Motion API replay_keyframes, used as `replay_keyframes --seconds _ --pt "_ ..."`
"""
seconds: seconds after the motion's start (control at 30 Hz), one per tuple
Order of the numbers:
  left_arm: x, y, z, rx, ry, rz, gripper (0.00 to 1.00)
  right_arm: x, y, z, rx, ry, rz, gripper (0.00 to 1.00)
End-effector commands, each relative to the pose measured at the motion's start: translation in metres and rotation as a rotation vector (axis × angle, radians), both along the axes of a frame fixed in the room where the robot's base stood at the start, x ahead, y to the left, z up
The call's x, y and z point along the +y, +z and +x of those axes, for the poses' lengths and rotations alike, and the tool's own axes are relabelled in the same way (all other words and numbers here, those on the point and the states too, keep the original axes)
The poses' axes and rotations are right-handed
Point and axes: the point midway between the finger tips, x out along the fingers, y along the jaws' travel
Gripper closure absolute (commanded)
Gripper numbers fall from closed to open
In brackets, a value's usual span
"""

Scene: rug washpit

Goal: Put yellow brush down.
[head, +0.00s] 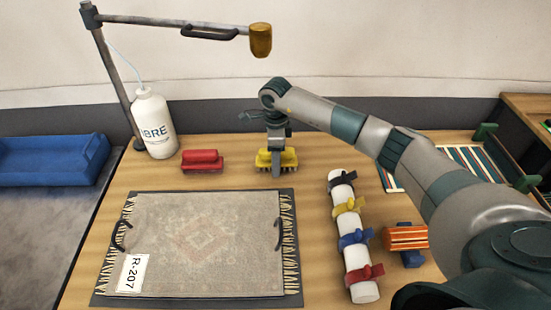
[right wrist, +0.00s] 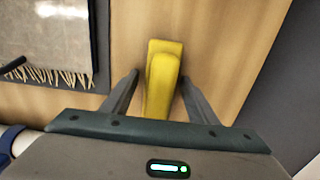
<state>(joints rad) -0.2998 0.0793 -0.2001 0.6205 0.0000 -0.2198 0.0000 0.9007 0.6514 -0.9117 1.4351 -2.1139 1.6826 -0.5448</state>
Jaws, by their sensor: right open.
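The yellow brush (head: 287,159) stands on the wooden table behind the rug's far right corner in the head view, with its bristles down. It also shows in the right wrist view (right wrist: 163,75), where its yellow top lies between my fingers. My right gripper (head: 276,172) points down over the brush. In the right wrist view my right gripper (right wrist: 158,95) is open, with a finger on each side of the brush and gaps between. My left gripper is in neither view.
A red brush (head: 202,161) and a white bottle (head: 153,125) stand to the left. The fringed rug (head: 205,240) lies on a dark mat in front. A white roll with coloured clamps (head: 338,185) and an orange-striped bundle (head: 405,238) lie to the right. A lamp-like arm (head: 180,22) overhangs the back.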

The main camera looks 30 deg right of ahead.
Motion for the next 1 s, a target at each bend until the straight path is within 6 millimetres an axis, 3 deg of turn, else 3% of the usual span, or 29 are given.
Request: replay_keyframes --seconds 0.1,0.57,0.8,1.0 --pt "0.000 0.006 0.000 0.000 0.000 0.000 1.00 0.001 0.002 0.000 0.001 0.000 0.000 0.46" --pt "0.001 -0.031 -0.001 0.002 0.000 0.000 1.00 0.000 0.059 0.006 -0.001 0.000 -0.002 0.46" --pt "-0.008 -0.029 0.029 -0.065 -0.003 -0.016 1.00 0.000 0.074 0.005 0.001 0.000 -0.003 0.46" --pt "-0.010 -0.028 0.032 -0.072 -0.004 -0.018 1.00 0.000 0.075 0.005 0.002 0.000 -0.002 0.46"
